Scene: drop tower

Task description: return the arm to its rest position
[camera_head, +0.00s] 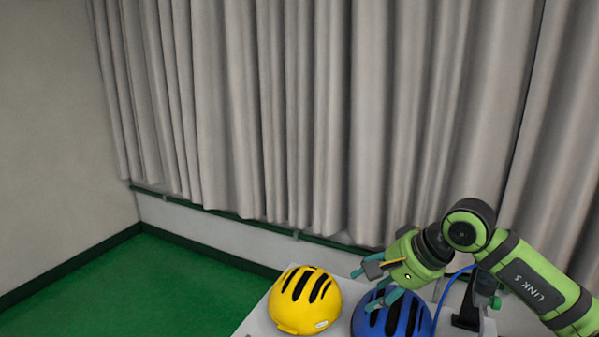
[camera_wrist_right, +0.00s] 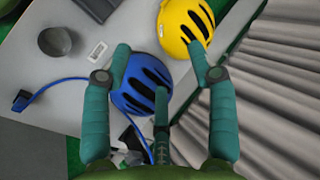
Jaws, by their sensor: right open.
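My right gripper (camera_head: 374,280) comes in from the right in the head view, above the blue helmet and to the right of the yellow helmet. Its teal fingers are spread open and nothing is between them; they also show in the right wrist view (camera_wrist_right: 163,85). The blue helmet (camera_head: 402,320) sits on the table, partly hidden by the gripper; it also shows in the right wrist view (camera_wrist_right: 130,98). I cannot tell whether a finger touches it. The yellow helmet (camera_head: 304,300) sits beside it on the table. My left gripper is not in view.
The light table (camera_head: 257,325) bears both helmets. In the right wrist view, a dark grey round object (camera_wrist_right: 54,41), a small white label (camera_wrist_right: 97,51) and a blue cable (camera_wrist_right: 42,91) lie on it. Grey curtains (camera_head: 300,110) hang behind. Green floor (camera_head: 150,280) is clear at left.

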